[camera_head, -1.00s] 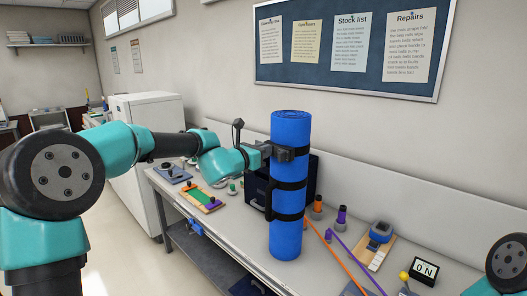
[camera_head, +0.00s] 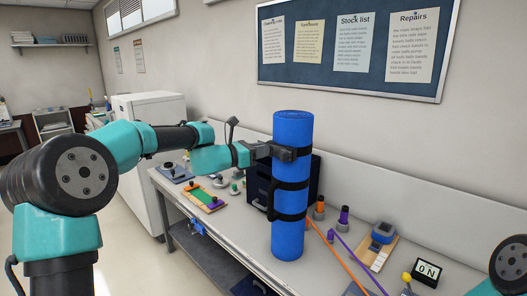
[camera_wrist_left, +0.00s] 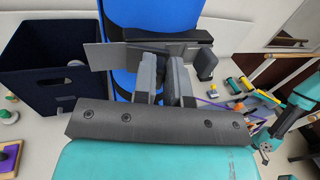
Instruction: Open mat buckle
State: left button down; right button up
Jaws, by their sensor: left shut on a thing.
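The blue rolled mat (camera_head: 288,238) stands upright on the bench in the head view, with dark straps around it. A dark handle (camera_head: 271,198) runs down its left side. My left gripper (camera_head: 287,153) is at the upper strap, shut on a dark piece that I take for the mat buckle. In the left wrist view its two grey fingers (camera_wrist_left: 166,82) are close together against the mat (camera_wrist_left: 165,14), below the dark strap (camera_wrist_left: 180,37). The fingers hide most of the buckle, so I cannot tell whether it is fastened. My right gripper is outside the head view; its state cannot be made out in the wrist view.
A dark blue open box (camera_wrist_left: 45,72) stands close behind the mat.

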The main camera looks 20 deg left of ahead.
pick_arm(q)
jog(key=shift+w+a+m+g+h, duration=0.3)
jog(key=shift+a+m+g+h, duration=0.45)
jog(key=shift+m+g, duration=1)
jog(key=shift+w+a+m+g+h, duration=0.35)
jog(key=shift+m+g+h, duration=0.75)
jog(key=shift+g, duration=1.3)
jog(key=shift+w+a+m+g+h, duration=0.2)
jog(key=shift+a+m+g+h, duration=0.55)
jog(key=shift+m+g, duration=1.05)
jog(key=shift+g, duration=0.45)
jog(key=c, duration=1.2)
grip_release()
jog(key=shift+o, duration=0.2)
jog(key=a, duration=1.2)
